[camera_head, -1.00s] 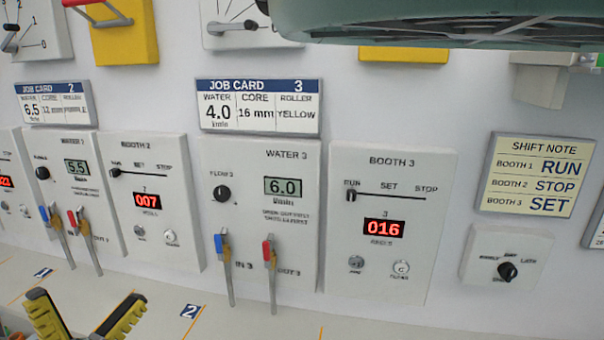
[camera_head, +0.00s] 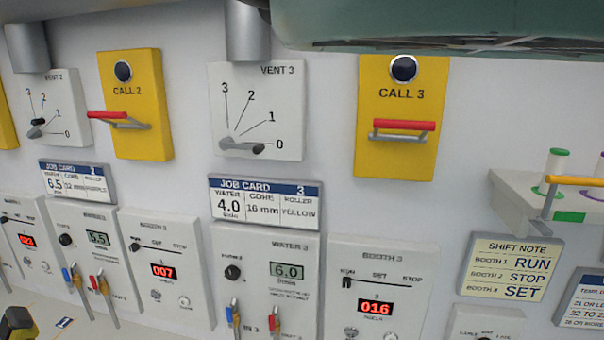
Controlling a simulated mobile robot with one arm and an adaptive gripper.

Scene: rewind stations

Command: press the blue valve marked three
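The WATER 3 panel (camera_head: 264,262) stands low in the middle, reading 6.0. Its blue-handled valve (camera_head: 230,316), marked IN 3, is at the bottom edge, with its lower pipe cut off. The red-handled valve (camera_head: 270,324) is right of it.
JOB CARD 3 (camera_head: 265,202) hangs above the panel and shows 4.0. BOOTH 3 (camera_head: 380,262) is at its right. Another blue valve (camera_head: 67,278) is on the WATER 2 panel at left. CALL 3 (camera_head: 402,105) and VENT 3 (camera_head: 256,105) are higher up. A shelf (camera_head: 520,195) juts out at right.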

